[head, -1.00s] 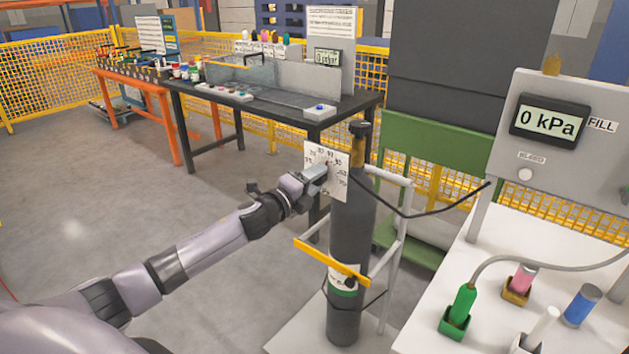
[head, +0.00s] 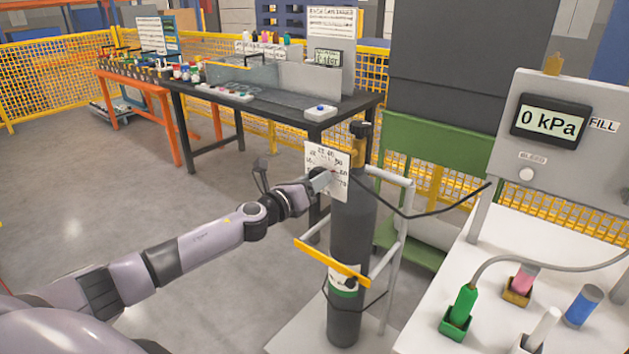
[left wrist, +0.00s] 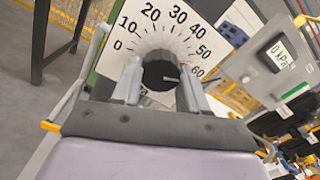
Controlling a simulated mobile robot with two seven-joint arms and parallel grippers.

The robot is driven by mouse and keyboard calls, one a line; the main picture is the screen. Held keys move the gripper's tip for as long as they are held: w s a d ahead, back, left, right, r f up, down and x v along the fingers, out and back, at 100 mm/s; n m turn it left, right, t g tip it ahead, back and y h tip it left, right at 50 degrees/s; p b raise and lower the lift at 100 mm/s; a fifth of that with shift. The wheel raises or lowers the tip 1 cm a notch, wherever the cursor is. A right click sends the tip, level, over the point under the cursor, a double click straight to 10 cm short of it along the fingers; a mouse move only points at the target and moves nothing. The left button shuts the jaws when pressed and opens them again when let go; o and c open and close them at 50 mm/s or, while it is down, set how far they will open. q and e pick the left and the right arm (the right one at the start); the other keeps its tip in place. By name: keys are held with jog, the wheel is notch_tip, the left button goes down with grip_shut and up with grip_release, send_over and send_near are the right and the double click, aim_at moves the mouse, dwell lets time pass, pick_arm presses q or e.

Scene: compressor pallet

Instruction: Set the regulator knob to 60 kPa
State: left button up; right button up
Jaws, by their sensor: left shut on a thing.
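The regulator's dial plate (head: 341,159) is white and mounted beside the top of the dark gas cylinder (head: 352,230). In the left wrist view the plate (left wrist: 165,35) shows a scale with numbers from 0 to 60. The round black regulator knob (left wrist: 160,70) sits at its centre. My left gripper (head: 318,180) is at the plate; in the left wrist view its fingers (left wrist: 160,85) are shut on the knob from both sides. The knob's light pointer line points right, near the 60 mark. The right finger covers the scale below 60.
A grey panel (head: 499,98) at the right has a display (head: 549,122) reading 0 kPa. Below it, a white table (head: 485,275) bears coloured fittings. The cylinder stands in a trolley with a yellow bar (head: 330,262). A black bench (head: 290,110) stands behind.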

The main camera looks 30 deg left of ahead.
pick_arm(q)
jog(key=shift+m, duration=1)
jog(key=o, duration=1.1)
jog(key=shift+c, duration=0.2)
jog(key=shift+s, duration=0.15)
jog(key=s, duration=0.7)
jog(key=shift+a+b, duration=0.3)
jog(key=shift+a, duration=0.05)
